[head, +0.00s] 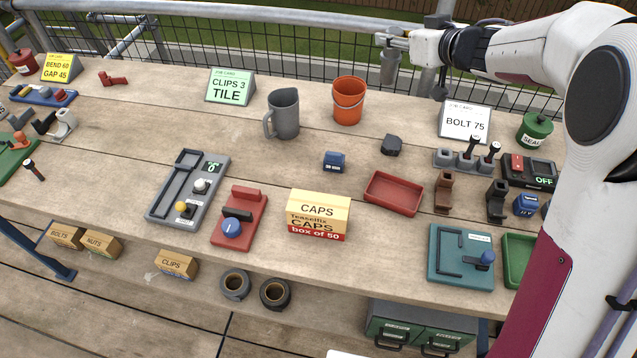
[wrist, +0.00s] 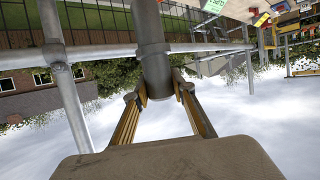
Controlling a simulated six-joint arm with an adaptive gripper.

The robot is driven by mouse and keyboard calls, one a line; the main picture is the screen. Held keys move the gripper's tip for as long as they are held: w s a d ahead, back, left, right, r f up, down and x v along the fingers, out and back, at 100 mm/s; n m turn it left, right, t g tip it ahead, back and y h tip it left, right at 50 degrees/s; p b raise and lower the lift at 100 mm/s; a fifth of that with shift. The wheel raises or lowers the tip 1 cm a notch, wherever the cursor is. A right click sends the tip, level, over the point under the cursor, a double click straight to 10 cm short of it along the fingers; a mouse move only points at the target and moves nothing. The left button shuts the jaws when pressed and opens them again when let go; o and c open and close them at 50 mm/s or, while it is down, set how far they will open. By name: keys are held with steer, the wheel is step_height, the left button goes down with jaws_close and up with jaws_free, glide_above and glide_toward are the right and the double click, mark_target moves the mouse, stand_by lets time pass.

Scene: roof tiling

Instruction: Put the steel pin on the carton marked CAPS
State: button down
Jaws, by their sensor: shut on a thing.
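My gripper (head: 388,40) is raised above the far edge of the bench, near the railing at the top of the head view. It is shut on a grey metal cylinder, the steel pin (head: 390,68), which hangs below the fingers. In the wrist view the pin (wrist: 153,50) sits between the two fingertips (wrist: 158,92). The carton marked CAPS (head: 318,213), yellow with a red band, stands near the front middle of the bench, well away from my gripper. Its top looks bare.
A red tray (head: 393,193) is right of the carton, a red block with a blue knob (head: 238,217) left of it. A blue block (head: 334,162) lies behind it. A grey jug (head: 284,114) and orange bucket (head: 349,100) stand farther back. A railing (head: 270,14) runs behind the bench.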

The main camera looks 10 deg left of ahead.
steer(key=s+a+r+n+g+y, duration=0.1)
steer(key=s+a+n+g+y, duration=0.1)
steer(key=s+a+n, duration=0.3)
steer(key=s+a+g+y, duration=0.2)
steer(key=s+a+g, duration=0.1)
steer(key=s, duration=0.4)
steer(key=s+a+f+n+g, duration=0.1)
steer(key=s+n+g, duration=0.2)
steer(key=s, duration=0.5)
steer(key=s+f+n+g+y, duration=0.1)
steer(key=s+f+n+g, duration=0.1)
steer(key=s, duration=0.6)
steer(key=shift+s+a+n+g, duration=0.15)
steer(key=shift+a+n+g, duration=0.25)
steer(key=shift+g, duration=0.3)
steer(key=shift+f, duration=0.25)
step_height(320, 180, down, 6)
steer(key=shift+f, duration=0.1)
steer(key=shift+f, duration=1.75)
steer(key=shift+f, duration=0.15)
